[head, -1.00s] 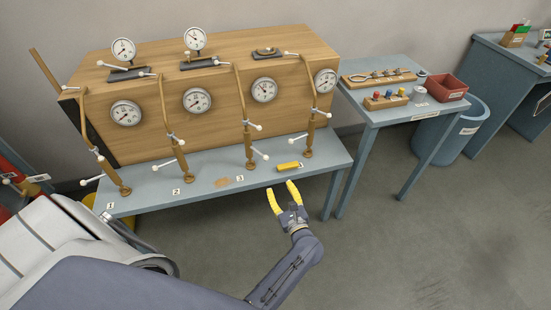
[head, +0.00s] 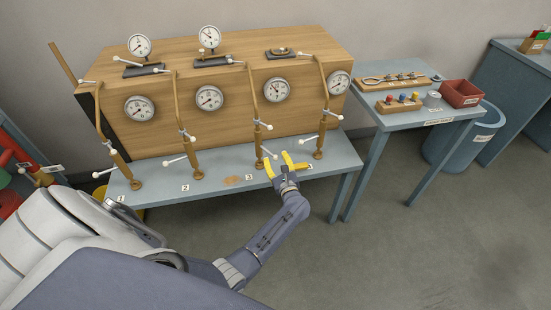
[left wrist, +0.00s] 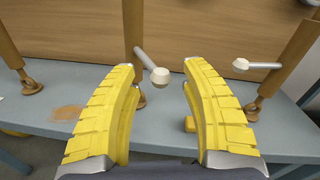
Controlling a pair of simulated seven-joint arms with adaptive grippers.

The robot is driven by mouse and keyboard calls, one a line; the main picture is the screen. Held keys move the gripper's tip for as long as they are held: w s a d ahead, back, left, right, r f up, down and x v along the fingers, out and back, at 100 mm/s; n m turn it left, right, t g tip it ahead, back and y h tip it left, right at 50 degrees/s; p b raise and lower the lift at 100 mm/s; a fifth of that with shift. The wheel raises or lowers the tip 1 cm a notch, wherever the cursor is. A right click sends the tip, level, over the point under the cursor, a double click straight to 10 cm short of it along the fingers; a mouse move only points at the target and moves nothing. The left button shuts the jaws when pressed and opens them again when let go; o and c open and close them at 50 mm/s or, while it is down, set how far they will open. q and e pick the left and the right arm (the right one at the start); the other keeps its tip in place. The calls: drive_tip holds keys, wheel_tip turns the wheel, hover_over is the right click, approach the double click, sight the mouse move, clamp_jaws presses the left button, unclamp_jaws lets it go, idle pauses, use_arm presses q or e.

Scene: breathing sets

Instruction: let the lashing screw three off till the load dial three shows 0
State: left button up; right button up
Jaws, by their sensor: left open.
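Lashing screw three (head: 257,138) is the third wooden-coloured post from the left, standing by label 3 (head: 249,176) on the bench. Its lower white-tipped handle (left wrist: 160,76) lies between my left fingertips in the left wrist view, with no visible grip on it. My left gripper (head: 276,159) is open at the front of the bench, just right of the screw's foot; it fills the left wrist view (left wrist: 158,66). Load dial three (head: 276,89) is on the box front above; its figures are too small to read. My right gripper is not in view.
Screw two (left wrist: 30,86) stands left and screw four (head: 322,132) right, with its white-tipped handle (left wrist: 242,65) nearby. A side table (head: 400,122) with parts stands at right.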

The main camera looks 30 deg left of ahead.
use_arm(q)
drive_tip(key=shift+w+a, duration=0.45)
drive_tip(key=shift+a, duration=0.05)
drive_tip(key=shift+c, duration=0.2)
clamp_jaws()
